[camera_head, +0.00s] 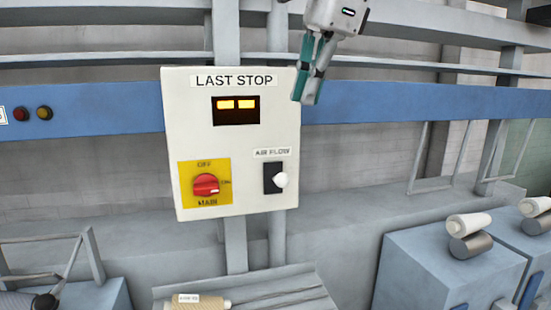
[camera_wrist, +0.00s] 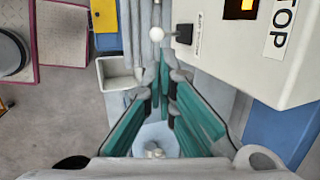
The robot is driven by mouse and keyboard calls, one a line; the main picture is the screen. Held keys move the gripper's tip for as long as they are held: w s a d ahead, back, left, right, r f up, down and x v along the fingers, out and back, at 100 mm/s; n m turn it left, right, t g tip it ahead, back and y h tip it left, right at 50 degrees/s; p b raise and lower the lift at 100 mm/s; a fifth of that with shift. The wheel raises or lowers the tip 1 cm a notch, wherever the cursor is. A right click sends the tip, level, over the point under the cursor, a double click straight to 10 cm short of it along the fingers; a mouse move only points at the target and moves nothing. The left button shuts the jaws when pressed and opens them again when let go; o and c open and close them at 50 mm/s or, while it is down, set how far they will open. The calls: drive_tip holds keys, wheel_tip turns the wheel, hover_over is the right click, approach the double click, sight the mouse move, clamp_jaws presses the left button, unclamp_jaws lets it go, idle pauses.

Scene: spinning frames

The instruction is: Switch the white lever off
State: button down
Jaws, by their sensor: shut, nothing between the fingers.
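The white lever (camera_head: 280,181) has a round white knob and sticks out from a black plate (camera_head: 268,176) under the "AIR FLOW" label (camera_head: 272,153) on the panel. Its knob also shows in the wrist view (camera_wrist: 156,34), beyond my fingertips and apart from them. My gripper (camera_head: 304,99) is shut and empty, pointing down near the panel's upper right edge, above the lever. In the wrist view my gripper's teal-padded fingers (camera_wrist: 165,72) come together below the knob. No on or off mark for the lever is readable.
The white "LAST STOP" panel (camera_head: 240,110) carries a lit display (camera_head: 236,111) and a red rotary switch (camera_head: 207,185) on a yellow plate, left of the lever. A blue rail (camera_head: 400,100) runs behind. Space right of the panel looks open.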

sight(286, 183)
drive_tip(key=x, duration=1.3)
drive_tip(key=shift+p, duration=0.3)
drive_tip(key=shift+s+d+f+t, duration=0.15)
drive_tip(key=shift+s+f+t, duration=0.3)
drive_tip(key=shift+t, duration=0.35)
drive_tip(key=shift+s+d+f+t+y+b, duration=0.1)
drive_tip(key=shift+s+f+t+y+b, duration=0.25)
drive_tip(key=shift+f+t, duration=0.4)
drive_tip(key=f+t+b, duration=0.1)
drive_tip(key=t+b, duration=0.1)
drive_tip(key=t, duration=0.1)
drive_tip(key=shift+s+f+n+y, duration=0.3)
drive_tip(key=shift+s+f+y, duration=0.05)
drive_tip(key=shift+f, duration=0.05)
drive_tip(key=shift+r+p, duration=0.4)
drive_tip(key=shift+r, duration=0.4)
